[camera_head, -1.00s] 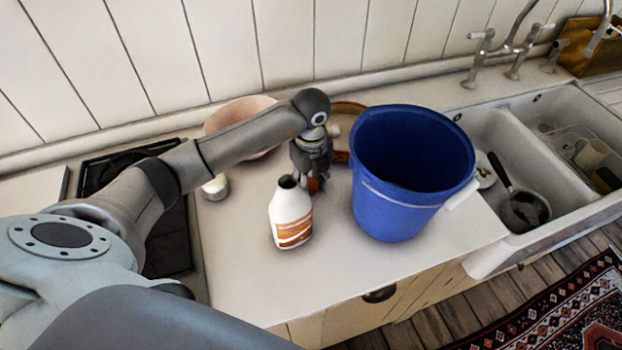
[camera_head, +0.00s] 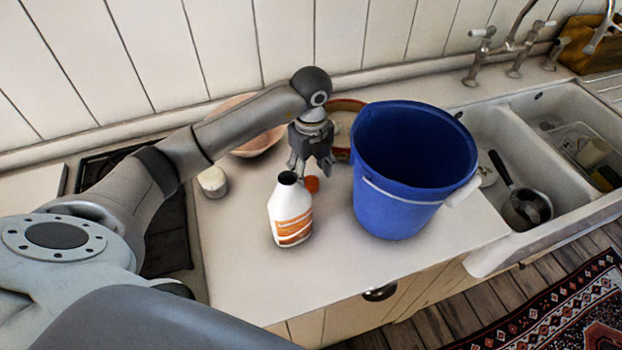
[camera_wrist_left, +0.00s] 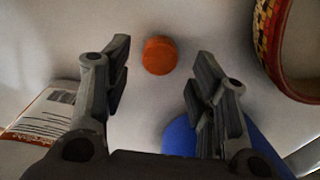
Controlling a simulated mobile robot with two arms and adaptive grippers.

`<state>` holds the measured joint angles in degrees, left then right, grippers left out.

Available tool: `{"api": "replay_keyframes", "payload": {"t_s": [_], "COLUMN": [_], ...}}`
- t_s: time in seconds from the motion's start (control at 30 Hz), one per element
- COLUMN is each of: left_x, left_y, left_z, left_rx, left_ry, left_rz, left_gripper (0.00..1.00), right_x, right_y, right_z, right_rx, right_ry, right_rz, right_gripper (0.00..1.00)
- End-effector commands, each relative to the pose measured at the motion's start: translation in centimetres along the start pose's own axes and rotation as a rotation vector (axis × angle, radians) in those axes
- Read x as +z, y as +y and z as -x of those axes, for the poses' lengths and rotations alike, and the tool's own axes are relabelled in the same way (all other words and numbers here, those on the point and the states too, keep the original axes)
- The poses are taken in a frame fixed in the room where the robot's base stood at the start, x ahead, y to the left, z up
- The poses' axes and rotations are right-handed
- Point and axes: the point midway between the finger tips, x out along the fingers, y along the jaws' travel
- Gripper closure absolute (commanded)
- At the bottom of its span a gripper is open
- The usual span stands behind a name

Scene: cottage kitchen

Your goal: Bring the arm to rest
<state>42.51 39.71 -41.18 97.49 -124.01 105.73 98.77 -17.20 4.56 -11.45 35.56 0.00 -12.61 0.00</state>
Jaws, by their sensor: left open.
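My left gripper (camera_head: 313,166) is open and empty above the counter, behind the white bottle and left of the blue bucket. Its two fingers (camera_wrist_left: 157,95) stand well apart in the left wrist view. An orange cap (camera_head: 312,184) lies on the counter below it; the cap (camera_wrist_left: 159,55) shows beyond the fingertips in the left wrist view, apart from both. The white bottle (camera_head: 284,212) with an orange label stands upright with its dark mouth uncovered. The bottle's label side (camera_wrist_left: 50,115) is at the left of the left wrist view. My right gripper is not in view.
The blue bucket (camera_head: 400,205) stands close on the right. Behind are a pink bowl (camera_head: 262,142) and a red-rimmed round dish (camera_head: 345,104), both partly hidden. A small white jar (camera_head: 212,181) stands at left, near a dark hob. The sink (camera_head: 490,125) is at right. The front counter is clear.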

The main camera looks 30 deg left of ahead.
Motion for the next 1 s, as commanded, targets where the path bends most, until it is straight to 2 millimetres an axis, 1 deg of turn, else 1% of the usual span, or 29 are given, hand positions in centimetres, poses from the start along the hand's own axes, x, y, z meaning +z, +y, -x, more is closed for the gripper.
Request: {"api": "replay_keyframes", "payload": {"t_s": [0.03, 0.1, 0.27, 0.3, 0.5, 0.7, 0.77, 0.83, 1.0], "left_x": [0.1, 0.1, 0.0, 0.1, 0.1, 0.0, 0.0, 0.0, 0.0], "left_y": [-0.1, -0.2, -0.1, -0.1, 0.0, 0.0, 0.0, 0.0, 0.0], "left_z": [1.0, 2.7, 6.1, 6.8, 8.4, 8.6, 9.0, 10.0, 13.2], "left_rx": [-0.007, -0.007, -0.005, -0.004, -0.001, 0.001, 0.000, 0.000, 0.000], "left_ry": [-0.004, -0.003, -0.002, -0.004, -0.002, 0.000, 0.000, 0.000, 0.000], "left_rz": [0.000, -0.001, -0.001, 0.000, 0.000, 0.000, 0.000, 0.000, 0.000], "left_gripper": [0.47, 0.47, 0.47, 0.47, 0.47, 0.47, 0.47, 0.47, 0.47], "right_x": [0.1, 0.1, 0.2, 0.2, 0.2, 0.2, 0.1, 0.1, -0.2], "right_y": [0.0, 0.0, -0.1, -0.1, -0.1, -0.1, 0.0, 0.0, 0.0], "right_z": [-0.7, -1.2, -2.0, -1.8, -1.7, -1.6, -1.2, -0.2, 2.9], "right_rx": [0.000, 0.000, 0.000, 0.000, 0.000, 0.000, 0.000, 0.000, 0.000], "right_ry": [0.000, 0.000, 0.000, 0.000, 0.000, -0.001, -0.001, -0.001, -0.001], "right_rz": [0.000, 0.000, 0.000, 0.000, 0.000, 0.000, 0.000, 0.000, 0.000], "right_gripper": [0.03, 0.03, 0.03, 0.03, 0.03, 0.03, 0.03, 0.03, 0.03]}}
